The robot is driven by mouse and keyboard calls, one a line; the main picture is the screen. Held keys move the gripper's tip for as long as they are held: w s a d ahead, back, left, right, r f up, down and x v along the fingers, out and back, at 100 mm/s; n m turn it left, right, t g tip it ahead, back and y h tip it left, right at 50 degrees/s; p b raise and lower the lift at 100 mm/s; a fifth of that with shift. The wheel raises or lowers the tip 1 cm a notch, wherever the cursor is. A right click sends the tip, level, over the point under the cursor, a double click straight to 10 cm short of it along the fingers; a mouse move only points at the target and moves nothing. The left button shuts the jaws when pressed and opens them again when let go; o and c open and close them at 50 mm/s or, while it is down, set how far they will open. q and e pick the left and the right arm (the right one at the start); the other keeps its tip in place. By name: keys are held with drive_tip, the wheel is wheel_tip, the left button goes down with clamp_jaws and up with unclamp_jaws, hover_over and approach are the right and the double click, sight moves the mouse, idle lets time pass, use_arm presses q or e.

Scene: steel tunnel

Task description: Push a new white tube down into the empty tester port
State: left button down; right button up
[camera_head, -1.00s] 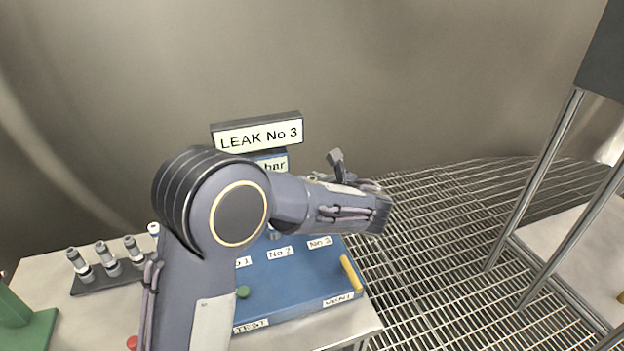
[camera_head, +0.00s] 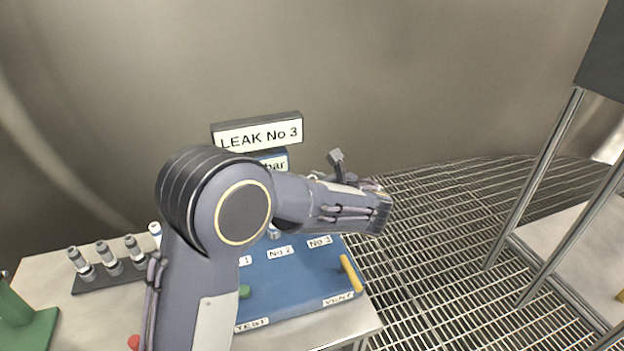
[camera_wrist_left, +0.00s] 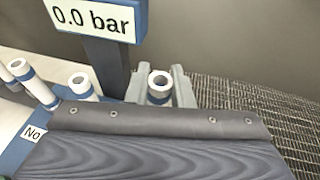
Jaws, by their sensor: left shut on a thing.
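The blue tester (camera_head: 300,278) stands on the bench with labels No 1, No 2 and No 3, and my left arm covers its ports in the head view. In the left wrist view, my left gripper (camera_wrist_left: 160,92) is shut on a white tube (camera_wrist_left: 159,79) with a blue band, one finger on each side. The tube's lower end is hidden by the wrist, so I cannot tell how it sits in the port. Two other white tubes, one nearer (camera_wrist_left: 80,84) and one farther left (camera_wrist_left: 32,80), stand beside it. My right gripper is not in view.
The LEAK No 3 sign (camera_head: 258,133) and the 0.0 bar display (camera_wrist_left: 95,22) rise behind the ports. A dark rack (camera_head: 105,277) with several grey-capped tubes stands at left. A yellow lever (camera_head: 351,273) and a green knob (camera_head: 244,291) are on the tester's top.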

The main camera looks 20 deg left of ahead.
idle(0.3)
use_arm(q)
drive_tip(key=shift+f+b, duration=0.95)
drive_tip(key=shift+f, duration=0.75)
drive_tip(key=c, duration=1.2)
unclamp_jaws()
drive_tip(key=shift+r, duration=0.1)
drive_tip(key=v, duration=0.7)
drive_tip(key=shift+s+d+r, duration=0.1)
drive_tip(key=shift+s+d, duration=0.15)
drive_tip(key=shift+d, duration=0.05)
drive_tip(key=shift+a, duration=0.1)
